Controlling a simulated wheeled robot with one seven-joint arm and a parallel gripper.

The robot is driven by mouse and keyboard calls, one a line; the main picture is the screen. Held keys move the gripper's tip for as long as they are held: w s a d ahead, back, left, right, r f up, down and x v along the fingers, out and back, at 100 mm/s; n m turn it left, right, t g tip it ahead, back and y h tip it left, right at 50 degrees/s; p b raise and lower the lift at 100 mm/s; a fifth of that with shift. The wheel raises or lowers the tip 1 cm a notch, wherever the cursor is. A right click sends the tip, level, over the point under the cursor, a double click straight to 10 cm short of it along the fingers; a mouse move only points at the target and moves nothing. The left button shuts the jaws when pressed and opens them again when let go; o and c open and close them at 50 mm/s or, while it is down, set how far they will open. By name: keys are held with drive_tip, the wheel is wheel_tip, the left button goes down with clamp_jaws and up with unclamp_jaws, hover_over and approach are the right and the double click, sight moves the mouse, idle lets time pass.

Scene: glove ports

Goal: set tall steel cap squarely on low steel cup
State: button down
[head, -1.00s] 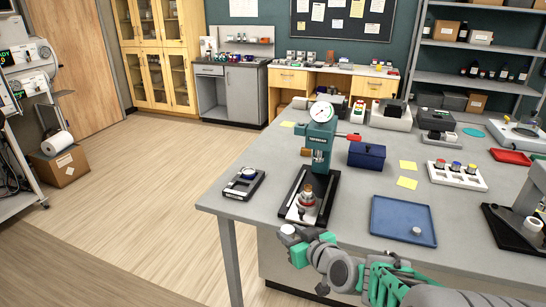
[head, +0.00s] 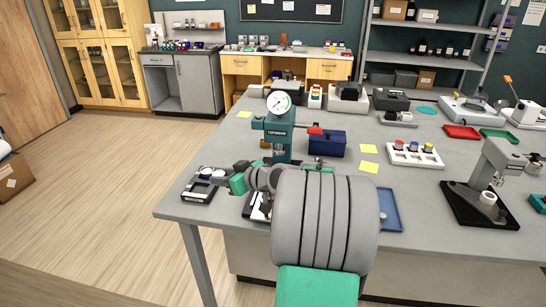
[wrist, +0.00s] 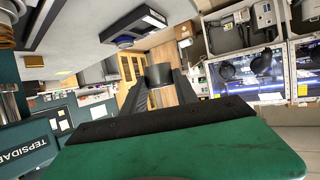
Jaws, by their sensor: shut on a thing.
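My gripper (wrist: 159,88) is shut on a smooth grey steel cylinder (wrist: 160,75), which I take to be the tall steel cap; it sits between the two dark fingers in the wrist view. In the head view my gripper (head: 218,178) is at the table's left end, left of the press and by a low black fixture (head: 196,193), partly covering it. A small steel piece (head: 383,215) lies in the blue tray (head: 391,222). I cannot tell whether it is the low steel cup. The held piece is not clear in the head view.
The teal press (head: 279,140) with a dial stands just behind my arm, close to it; its base is mostly hidden. A dark blue box (head: 327,143) and a white rack (head: 414,155) stand farther right. The table's left edge is near my gripper.

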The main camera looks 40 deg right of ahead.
drive_tip(key=s+d+r, duration=0.1)
drive_tip(key=s+d, duration=0.2)
drive_tip(key=d, duration=0.4)
drive_tip(key=s+d+r, duration=0.1)
drive_tip(key=s+d, duration=0.2)
drive_tip(key=d, duration=0.4)
drive_tip(key=shift+d+r+m+h, duration=0.25)
drive_tip(key=shift+d+m+h, duration=0.05)
drive_tip(key=shift+d+h, duration=0.1)
drive_tip(key=shift+s+f, duration=0.1)
wheel_tip(320, 180, down, 6)
drive_tip(key=b, duration=0.5)
drive_tip(key=shift+r, duration=0.2)
drive_tip(key=shift+b, duration=0.75)
drive_tip(key=shift+f, duration=0.15)
drive_tip(key=shift+f+b, duration=0.35)
drive_tip(key=shift+b, duration=0.05)
